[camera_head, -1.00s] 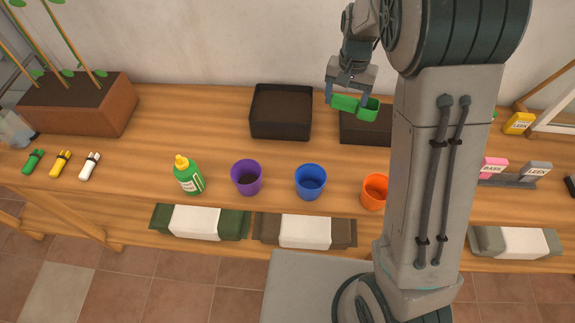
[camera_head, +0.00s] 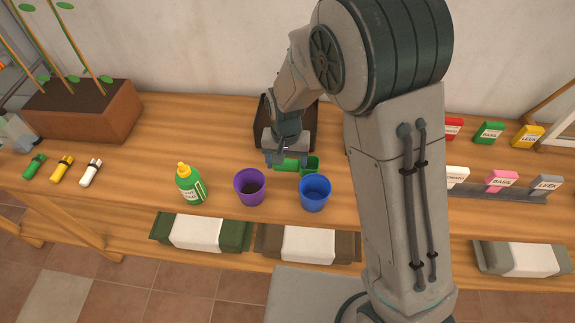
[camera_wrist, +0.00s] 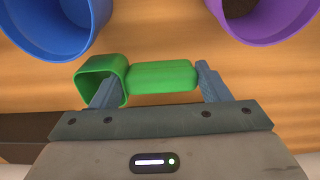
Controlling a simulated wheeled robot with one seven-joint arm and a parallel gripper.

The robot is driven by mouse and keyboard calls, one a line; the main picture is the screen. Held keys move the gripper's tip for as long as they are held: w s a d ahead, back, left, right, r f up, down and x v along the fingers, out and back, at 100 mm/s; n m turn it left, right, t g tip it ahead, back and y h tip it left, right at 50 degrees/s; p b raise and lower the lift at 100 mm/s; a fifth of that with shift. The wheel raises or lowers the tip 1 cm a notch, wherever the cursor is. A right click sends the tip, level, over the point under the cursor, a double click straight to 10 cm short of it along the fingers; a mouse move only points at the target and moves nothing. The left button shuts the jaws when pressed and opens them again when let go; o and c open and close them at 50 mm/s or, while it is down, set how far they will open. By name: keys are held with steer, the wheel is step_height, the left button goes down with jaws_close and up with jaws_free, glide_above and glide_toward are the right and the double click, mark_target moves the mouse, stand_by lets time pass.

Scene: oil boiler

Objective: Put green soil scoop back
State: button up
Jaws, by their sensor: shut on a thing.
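The green soil scoop (camera_head: 309,165) is in my gripper (camera_head: 288,162), in front of the dark tray and behind the purple and blue pots in the head view. In the wrist view the scoop (camera_wrist: 165,77) lies sideways, with its hollow box-shaped end at the left and its handle at the right. My gripper (camera_wrist: 155,92) is shut on the scoop, one finger at the hollow end and one at the handle's end. The scoop looks empty. My arm hides part of the bench, and I cannot tell the scoop's exact height above it.
The purple pot (camera_head: 250,188) holds some soil. The blue pot (camera_head: 315,193) stands to its right, and a green bottle (camera_head: 190,184) to its left. A dark tray (camera_head: 263,127) is partly hidden behind my gripper.

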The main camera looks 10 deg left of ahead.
mark_target(286, 162)
steer(key=shift+f, duration=1.15)
steer(key=shift+f, duration=0.1)
steer(key=shift+f, duration=0.2)
steer(key=o, duration=1)
steer(key=shift+r, duration=0.1)
steer(key=shift+c, duration=0.2)
step_height(286, 162, up, 12)
steer(key=shift+r+b, duration=0.25)
steer(key=shift+b, duration=0.15)
